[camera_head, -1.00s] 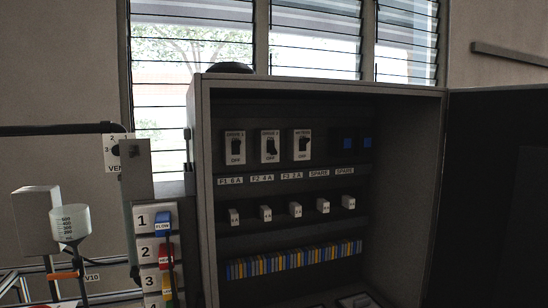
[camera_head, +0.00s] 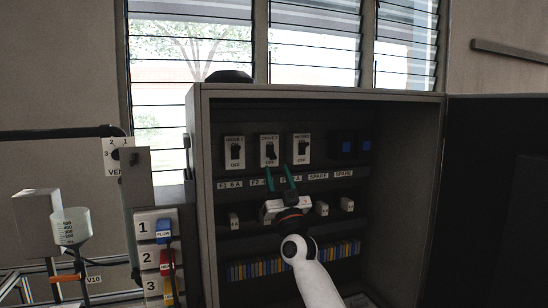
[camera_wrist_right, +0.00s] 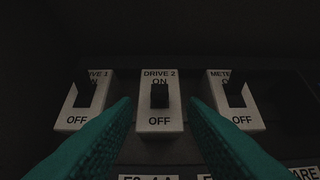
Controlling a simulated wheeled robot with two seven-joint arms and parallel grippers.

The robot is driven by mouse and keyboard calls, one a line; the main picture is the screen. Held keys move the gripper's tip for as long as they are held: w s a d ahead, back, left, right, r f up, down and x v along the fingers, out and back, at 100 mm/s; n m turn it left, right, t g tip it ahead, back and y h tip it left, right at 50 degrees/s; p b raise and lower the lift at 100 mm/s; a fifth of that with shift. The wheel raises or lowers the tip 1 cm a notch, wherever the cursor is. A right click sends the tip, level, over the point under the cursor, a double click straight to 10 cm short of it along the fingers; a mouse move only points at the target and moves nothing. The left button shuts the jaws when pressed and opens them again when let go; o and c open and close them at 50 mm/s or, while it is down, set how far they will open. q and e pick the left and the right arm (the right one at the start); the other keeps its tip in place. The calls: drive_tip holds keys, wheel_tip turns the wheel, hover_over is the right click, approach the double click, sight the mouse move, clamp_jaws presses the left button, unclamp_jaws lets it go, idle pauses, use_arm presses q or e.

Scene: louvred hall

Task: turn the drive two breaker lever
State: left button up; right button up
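The drive two breaker (camera_head: 269,152) is the middle of three white breakers in the top row of the open cabinet, with a black lever. In the right wrist view its lever (camera_wrist_right: 159,96) stands between the ON and OFF marks, close under ON. My right gripper (camera_head: 280,171) is just below and in front of this breaker. Its two green fingers (camera_wrist_right: 160,112) are apart on either side of it with nothing between them, and seem clear of the lever. My left gripper is in neither view.
The drive one breaker (camera_head: 234,152) and the metering breaker (camera_head: 302,149) flank it closely. Below are a row of fuses, partly hidden by my right arm, and coloured terminals (camera_head: 246,271). The cabinet door (camera_head: 500,200) stands open at the right. Numbered coloured tags (camera_head: 163,231) hang left.

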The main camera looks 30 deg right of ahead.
sight(274, 162)
drive_tip(key=shift+p+x, duration=0.45)
drive_tip(key=shift+x, duration=1.7)
drive_tip(key=shift+c, duration=0.4)
